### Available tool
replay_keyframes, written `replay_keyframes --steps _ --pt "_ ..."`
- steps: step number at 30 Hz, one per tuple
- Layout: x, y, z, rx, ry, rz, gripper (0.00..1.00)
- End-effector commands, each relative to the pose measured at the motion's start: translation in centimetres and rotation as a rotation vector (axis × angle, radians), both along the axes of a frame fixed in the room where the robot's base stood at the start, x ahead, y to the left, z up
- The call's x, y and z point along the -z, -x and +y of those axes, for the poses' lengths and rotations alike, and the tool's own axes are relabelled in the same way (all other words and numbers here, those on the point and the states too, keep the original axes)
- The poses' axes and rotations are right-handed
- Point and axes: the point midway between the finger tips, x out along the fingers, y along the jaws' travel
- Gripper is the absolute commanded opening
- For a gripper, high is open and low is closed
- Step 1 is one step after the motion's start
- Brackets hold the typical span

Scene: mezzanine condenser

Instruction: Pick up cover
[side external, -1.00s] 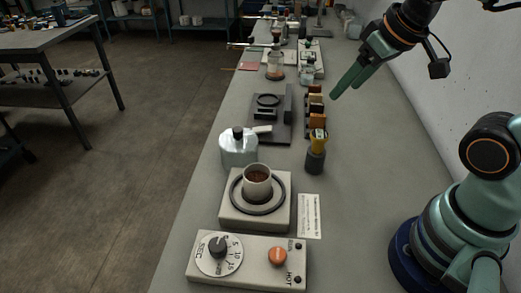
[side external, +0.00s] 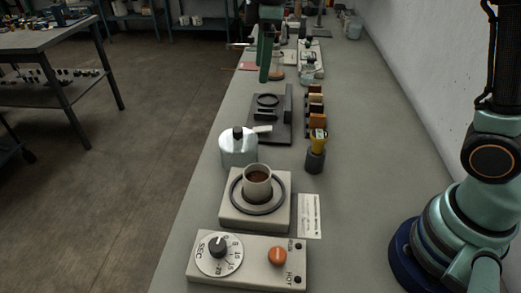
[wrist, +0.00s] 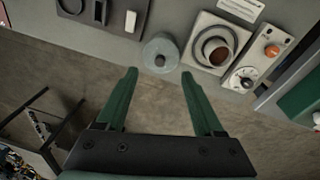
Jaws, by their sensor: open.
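The cover (side external: 238,149) is a shiny silver, faceted dome with a black knob on top. It stands on the grey bench, behind and left of the cup's block in the side view. In the wrist view the cover (wrist: 160,52) looks round and grey, just beyond my fingertips and roughly centred between them. My gripper (wrist: 158,74) is open, with two long green fingers and nothing between them. In the side view my gripper (side external: 265,75) hangs over the far part of the bench, fingers down, well apart from the cover.
A cup (side external: 257,180) with brown contents stands inside a dark ring on a pale block, close to the cover. A control box (side external: 250,282) with dial and orange knob is in front.

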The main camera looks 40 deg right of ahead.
Motion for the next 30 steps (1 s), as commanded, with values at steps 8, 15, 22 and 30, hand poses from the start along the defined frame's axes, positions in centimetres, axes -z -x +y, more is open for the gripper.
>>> replay_keyframes --steps 8,15,22,30 --pt "3.9 -3.7 3.5 -0.295 0.04 0.101 0.69" --pt "5.7 -4.3 4.3 -0.364 0.047 0.124 0.69" --pt "9.5 -4.2 4.2 -0.362 0.047 0.125 0.69" --pt "11.8 -4.3 4.2 -0.36 0.047 0.122 0.69"
